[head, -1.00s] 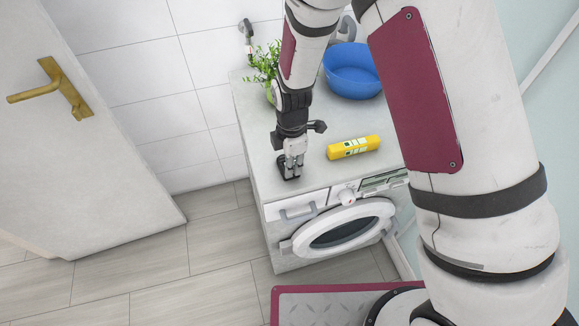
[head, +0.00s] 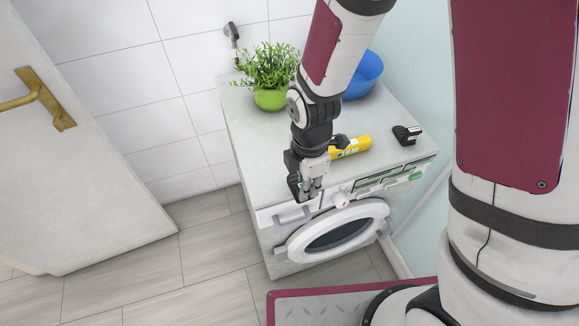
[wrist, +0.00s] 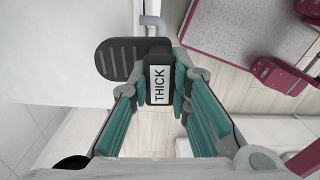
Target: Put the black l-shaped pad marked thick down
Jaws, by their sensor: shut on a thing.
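The black L-shaped pad (wrist: 121,60) carries a white label reading THICK. In the wrist view my gripper (wrist: 160,88) is shut on its labelled arm, with a teal finger on each side. The ridged, rounded arm of the pad sticks out to the left. In the head view my gripper (head: 309,192) points down at the front edge of the washing machine top (head: 258,165). The pad (head: 294,186) shows as a dark patch beside the fingers, partly hidden. I cannot tell whether it touches the top.
A yellow block (head: 352,147) lies just behind my gripper. Another black piece (head: 407,135) lies at the top's right side. The top's left part is clear. The round washer door (head: 340,234) is below.

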